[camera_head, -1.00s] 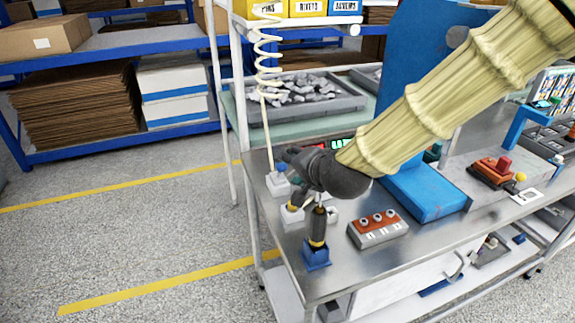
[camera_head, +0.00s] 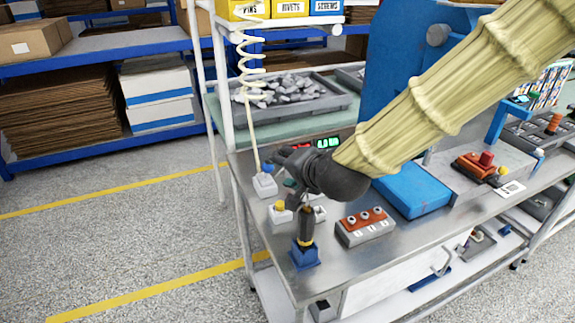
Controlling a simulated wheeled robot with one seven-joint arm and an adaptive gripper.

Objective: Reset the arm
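My arm, in a pale yellow sleeve, reaches down from the upper right. My dark gripper (camera_head: 290,165) is above the left end of the metal workbench (camera_head: 395,252). Its fingers point left and overlap dark items behind them, so their opening is unclear; I see nothing clearly held. Below it, a tool with a black and yellow handle (camera_head: 305,228) stands upright in a blue holder (camera_head: 305,257). A grey box with an orange top and three switches (camera_head: 365,227) sits to the right. Grey boxes with a yellow button (camera_head: 280,213) and a blue button (camera_head: 264,182) stand at the left.
A blue block (camera_head: 410,192) lies behind the switch box. A small display with green digits (camera_head: 327,143) is partly hidden by my gripper. A coiled cord (camera_head: 250,75) hangs at the left. A tray of grey pieces (camera_head: 290,97) is behind. Bare bench lies at the front.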

